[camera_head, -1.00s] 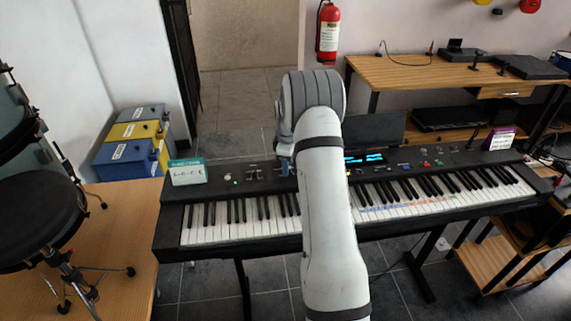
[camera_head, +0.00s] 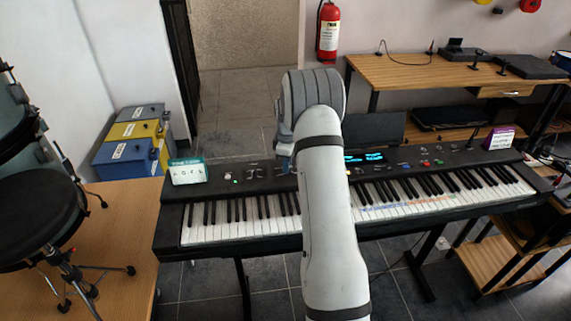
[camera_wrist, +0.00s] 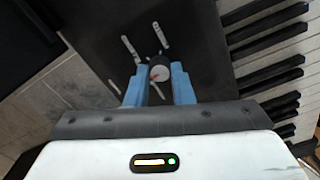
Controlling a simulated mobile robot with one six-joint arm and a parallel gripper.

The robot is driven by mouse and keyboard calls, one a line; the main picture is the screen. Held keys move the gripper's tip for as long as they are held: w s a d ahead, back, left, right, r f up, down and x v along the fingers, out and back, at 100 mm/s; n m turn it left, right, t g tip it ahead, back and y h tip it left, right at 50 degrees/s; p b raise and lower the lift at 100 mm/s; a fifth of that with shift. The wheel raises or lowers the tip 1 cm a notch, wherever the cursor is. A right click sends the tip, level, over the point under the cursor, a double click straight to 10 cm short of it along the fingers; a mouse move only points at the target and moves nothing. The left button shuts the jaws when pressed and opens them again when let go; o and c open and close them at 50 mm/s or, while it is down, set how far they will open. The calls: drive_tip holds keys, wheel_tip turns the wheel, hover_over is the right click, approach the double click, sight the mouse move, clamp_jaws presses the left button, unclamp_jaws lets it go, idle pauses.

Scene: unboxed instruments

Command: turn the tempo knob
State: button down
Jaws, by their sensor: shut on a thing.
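A keyboard (camera_head: 230,233) stands across the middle of the head view, with white and black keys in front and a dark control panel (camera_head: 215,178) behind them. In the wrist view a round light-grey knob (camera_wrist: 159,73) with a small red mark sits on the panel (camera_wrist: 205,62). My gripper (camera_wrist: 158,84) has blue fingers on both sides of this knob and is shut on it. In the head view my gripper (camera_head: 284,160) is at the panel, left of the lit display (camera_head: 364,157); my arm hides the knob there.
Slider slots (camera_wrist: 131,48) lie close beyond the knob. A teal-and-white card (camera_head: 187,171) stands at the panel's left end and a purple box (camera_head: 498,138) at its right end. A drum stool (camera_head: 35,220) stands at left.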

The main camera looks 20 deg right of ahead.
drive_tip(key=shift+w+d+r+m, duration=0.1)
drive_tip(key=shift+d+m, duration=0.1)
drive_tip(key=shift+m, duration=0.3)
idle(0.4)
drive_tip(key=shift+b, duration=0.3)
drive_tip(key=m+b, duration=0.1)
drive_tip(key=m, duration=0.4)
drive_tip(key=shift+b, duration=0.3)
drive_tip(key=m+b, duration=0.1)
drive_tip(key=m, duration=0.4)
drive_tip(key=shift+m, duration=0.3)
drive_tip(key=c, duration=1.3)
unclamp_jaws()
drive_tip(key=shift+o, duration=0.2)
drive_tip(key=shift+a, duration=0.1)
drive_tip(key=shift+r+b, duration=0.3)
drive_tip(key=shift+r, duration=3.55)
